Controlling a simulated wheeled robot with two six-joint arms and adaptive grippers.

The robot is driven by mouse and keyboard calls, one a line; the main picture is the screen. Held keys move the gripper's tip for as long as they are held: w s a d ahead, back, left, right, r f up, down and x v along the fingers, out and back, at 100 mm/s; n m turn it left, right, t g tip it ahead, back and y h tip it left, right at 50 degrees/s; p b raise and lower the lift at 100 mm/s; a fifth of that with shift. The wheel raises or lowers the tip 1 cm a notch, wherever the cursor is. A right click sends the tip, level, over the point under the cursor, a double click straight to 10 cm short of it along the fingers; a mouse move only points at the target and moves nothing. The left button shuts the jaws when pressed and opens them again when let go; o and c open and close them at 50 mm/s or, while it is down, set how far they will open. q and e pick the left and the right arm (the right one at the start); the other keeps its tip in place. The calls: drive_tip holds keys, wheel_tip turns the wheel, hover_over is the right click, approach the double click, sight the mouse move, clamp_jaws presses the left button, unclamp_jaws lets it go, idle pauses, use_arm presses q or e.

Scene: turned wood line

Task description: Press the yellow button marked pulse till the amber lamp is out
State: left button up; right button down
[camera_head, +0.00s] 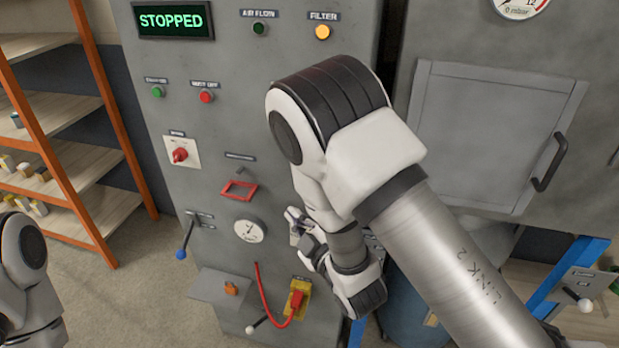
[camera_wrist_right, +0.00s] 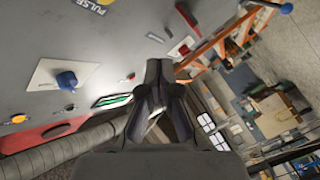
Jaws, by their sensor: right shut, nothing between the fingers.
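The amber lamp (camera_head: 322,31) under the FILTER label is lit at the top of the grey panel. The PULSE label (camera_wrist_right: 87,8) shows at the top edge of the right wrist view, with a bit of yellow beside it; the yellow button is mostly cut off there. In the head view I cannot see the button, and my right arm covers that part of the panel. My right gripper (camera_head: 293,218) is shut and empty, in front of the panel; its fingers (camera_wrist_right: 157,75) show below and right of the PULSE label, apart from it. My left gripper is out of view.
The STOPPED display (camera_head: 173,20), a green button (camera_head: 158,91), a red button (camera_head: 206,96) and a red switch (camera_head: 180,155) are on the panel. A blue knob (camera_wrist_right: 66,80) shows in the wrist view. A red hose (camera_head: 267,300) hangs low. Shelves (camera_head: 60,120) stand left.

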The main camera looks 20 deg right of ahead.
drive_tip(key=w+d, duration=0.5)
drive_tip(key=w, duration=0.2)
idle(0.3)
drive_tip(key=shift+w+b, duration=0.2)
drive_tip(key=shift+b, duration=0.1)
idle(1.0)
drive_tip(key=shift+w+d, duration=0.2)
drive_tip(key=shift+w, duration=0.05)
drive_tip(key=shift+w+d, duration=0.2)
drive_tip(key=shift+w, duration=0.1)
idle(0.8)
drive_tip(key=shift+s, duration=0.1)
drive_tip(key=shift+s+a+b, duration=0.35)
drive_tip(key=shift+s+a, duration=0.1)
drive_tip(key=shift+s, duration=0.15)
